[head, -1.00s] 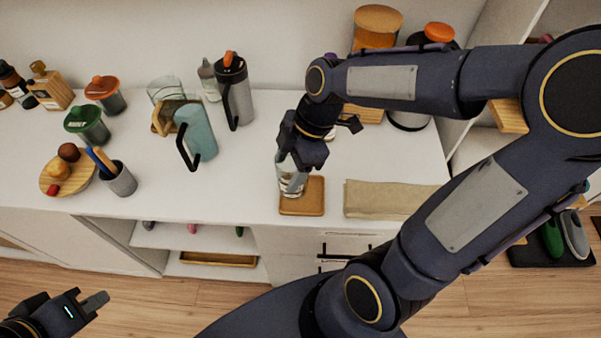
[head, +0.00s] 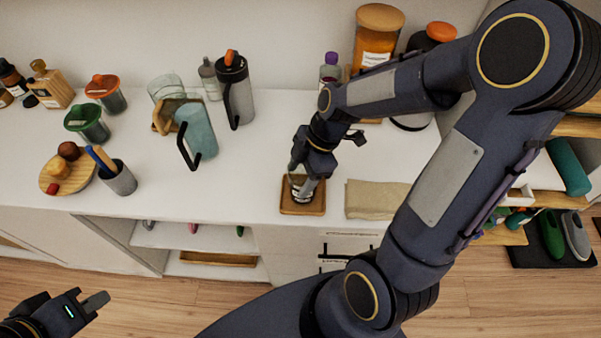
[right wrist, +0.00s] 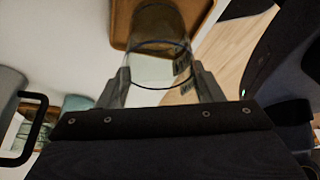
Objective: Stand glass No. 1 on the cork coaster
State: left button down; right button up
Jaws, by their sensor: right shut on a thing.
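The clear glass (head: 298,193) is between the fingers of my right gripper (head: 304,181), which is shut on it. In the head view the glass appears over the square brown cork coaster (head: 302,209) on the white counter. Its label is too small to read. In the right wrist view the glass (right wrist: 158,62) looks upright between both fingers, with the coaster (right wrist: 121,22) beyond its far end. I cannot tell whether its base touches the coaster. My left gripper (head: 92,303) is low at the left, away from the counter; its jaw opening is unclear.
A folded beige cloth (head: 372,199) lies just right of the coaster. A blue-green pitcher (head: 201,132) and a grey flask (head: 236,92) stand to the left. Counter left of the coaster is clear.

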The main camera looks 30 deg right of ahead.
jog(key=o, duration=1.1)
jog(key=shift+r+p, duration=0.3)
jog(key=shift+p, duration=0.05)
jog(key=w+v, duration=0.1)
jog(key=v, duration=0.9)
jog(key=shift+s+a+r+m+t+h, duration=0.1)
jog(key=shift+s+a+r+m+t, duration=0.45)
jog(key=shift+s+m, duration=2)
jog(key=shift+s+a+r+m+t+h, duration=0.1)
jog(key=shift+s+a+m+t, duration=1.2)
jog(key=shift+m, duration=2.15)
jog(key=shift+s+a+r+m+t+h, duration=0.2)
jog(key=shift+s+m+t, duration=0.45)
jog(key=shift+s+m, duration=2.05)
jog(key=shift+w+m, duration=0.3)
jog(key=shift+w, duration=0.05)
